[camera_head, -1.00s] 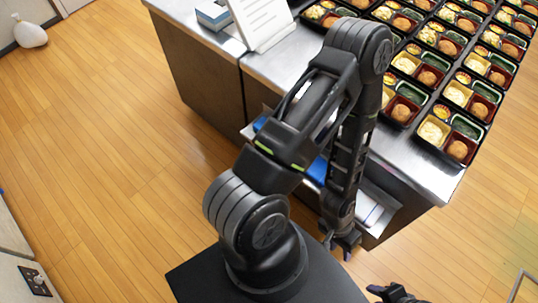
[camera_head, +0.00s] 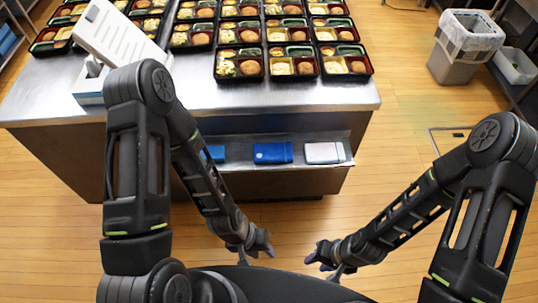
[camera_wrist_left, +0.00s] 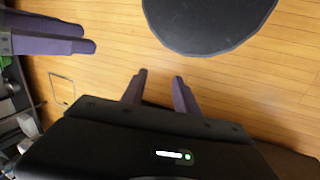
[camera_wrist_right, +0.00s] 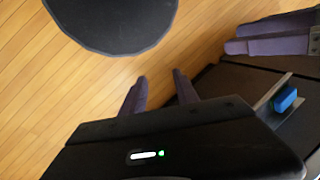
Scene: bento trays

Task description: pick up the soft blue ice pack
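Two blue packs lie on a low metal shelf in the table's front in the head view. One blue pack (camera_head: 272,153) is in full view. The other blue pack (camera_head: 215,153) is partly hidden behind my left arm. I cannot tell which is the soft ice pack. A blue pack (camera_wrist_right: 285,100) also shows at the right wrist view's edge. My left gripper (camera_head: 262,246) and right gripper (camera_head: 320,256) hang low in front of the shelf, apart from the packs. Finger gaps show in the left wrist (camera_wrist_left: 160,72) and right wrist (camera_wrist_right: 159,72) views; both are open and empty.
A pale pack (camera_head: 324,152) lies on the shelf (camera_head: 299,152) at the right. Above is the metal table (camera_head: 300,98) with several bento trays (camera_head: 292,67) and a white stand (camera_head: 122,36). A grey bin (camera_head: 462,50) stands far right. Wooden floor is clear before the shelf.

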